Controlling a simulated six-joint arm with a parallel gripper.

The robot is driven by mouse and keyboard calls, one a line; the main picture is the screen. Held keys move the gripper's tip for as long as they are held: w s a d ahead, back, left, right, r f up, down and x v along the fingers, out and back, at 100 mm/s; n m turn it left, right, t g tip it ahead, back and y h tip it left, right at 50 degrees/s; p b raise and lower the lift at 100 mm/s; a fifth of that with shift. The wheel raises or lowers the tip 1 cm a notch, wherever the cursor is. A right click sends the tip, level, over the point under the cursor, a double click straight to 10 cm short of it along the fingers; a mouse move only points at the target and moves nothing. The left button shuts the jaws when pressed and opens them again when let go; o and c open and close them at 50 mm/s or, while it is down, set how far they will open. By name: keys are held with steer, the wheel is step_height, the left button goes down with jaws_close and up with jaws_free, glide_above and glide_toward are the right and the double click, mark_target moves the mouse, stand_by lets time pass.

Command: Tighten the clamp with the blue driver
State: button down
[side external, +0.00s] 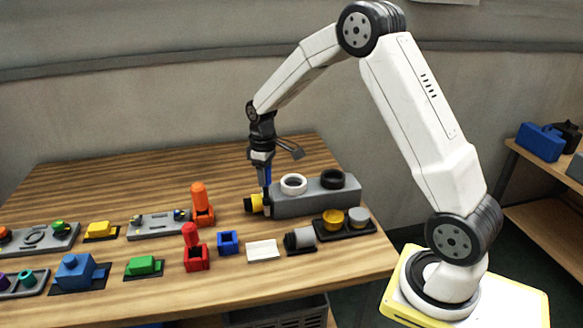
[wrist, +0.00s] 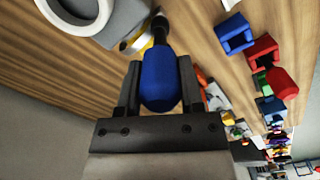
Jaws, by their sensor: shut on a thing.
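My gripper (wrist: 158,72) is shut on the blue driver (wrist: 160,80). In the side view the blue driver (side external: 267,174) points down, upright, above the left end of the grey tank (side external: 315,195). Its dark shaft reaches down to a pale clamp band (side external: 266,207) beside a yellow end piece (side external: 253,203). In the wrist view the shaft runs past the yellow piece (wrist: 143,41); I cannot tell whether the tip is seated in the clamp's screw. A blue holder (side external: 228,242) stands empty in front.
The tank has a white ring (side external: 293,184) and a black ring (side external: 332,179) on top. Red (side external: 191,234) and orange (side external: 199,196) drivers stand in holders. A grey cylinder (side external: 300,238) and a white block (side external: 263,250) are in front. The table behind is clear.

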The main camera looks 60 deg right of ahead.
steer(key=shift+f, duration=0.65)
stand_by(0.8)
stand_by(0.4)
steer(key=m, duration=0.3)
steer(key=shift+m, duration=0.3)
steer(key=m, duration=0.3)
steer(key=shift+m, duration=1.9)
